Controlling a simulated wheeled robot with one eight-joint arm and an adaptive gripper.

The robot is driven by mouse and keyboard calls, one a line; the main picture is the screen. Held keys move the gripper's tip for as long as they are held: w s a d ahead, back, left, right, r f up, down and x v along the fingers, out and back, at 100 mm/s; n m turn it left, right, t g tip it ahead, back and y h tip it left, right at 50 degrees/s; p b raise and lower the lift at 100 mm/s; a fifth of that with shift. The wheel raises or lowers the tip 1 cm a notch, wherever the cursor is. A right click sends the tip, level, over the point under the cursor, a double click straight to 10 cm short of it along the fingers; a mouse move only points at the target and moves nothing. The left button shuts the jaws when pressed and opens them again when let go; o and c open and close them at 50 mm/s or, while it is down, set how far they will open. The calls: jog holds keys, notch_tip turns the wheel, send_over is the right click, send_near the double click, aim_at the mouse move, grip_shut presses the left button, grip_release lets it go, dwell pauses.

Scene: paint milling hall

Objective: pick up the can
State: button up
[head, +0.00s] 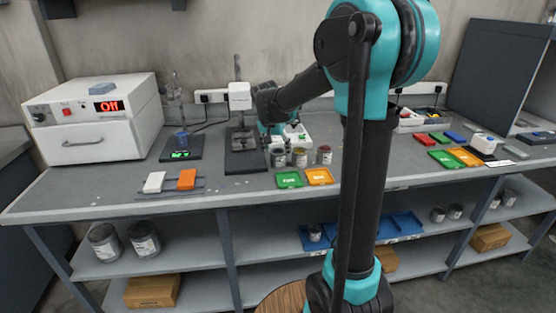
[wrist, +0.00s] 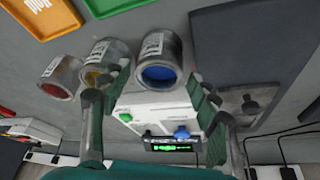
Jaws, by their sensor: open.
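Three small open cans stand in a row on the bench. In the wrist view they are a blue-filled can (wrist: 160,60), a yellow-filled can (wrist: 106,60) and a red-filled can (wrist: 62,76). In the head view they show as a left can (head: 278,158), a middle can (head: 300,158) and a right can (head: 324,155). My gripper (wrist: 158,88) is open and empty. Its fingers frame the blue-filled can in the wrist view, with the left finger overlapping the yellow-filled can's edge. In the head view my gripper (head: 272,135) is just behind the cans, partly hidden.
A white scale (wrist: 155,115) is close to my fingers. A dark-based stand (head: 245,155) is left of the cans. Green (head: 289,180) and orange (head: 319,177) trays lie in front. More cans (head: 104,242) sit on the lower shelf.

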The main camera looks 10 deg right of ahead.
jog(key=shift+x, duration=1.95)
jog(key=shift+c, duration=0.6)
jog(key=c, duration=0.9)
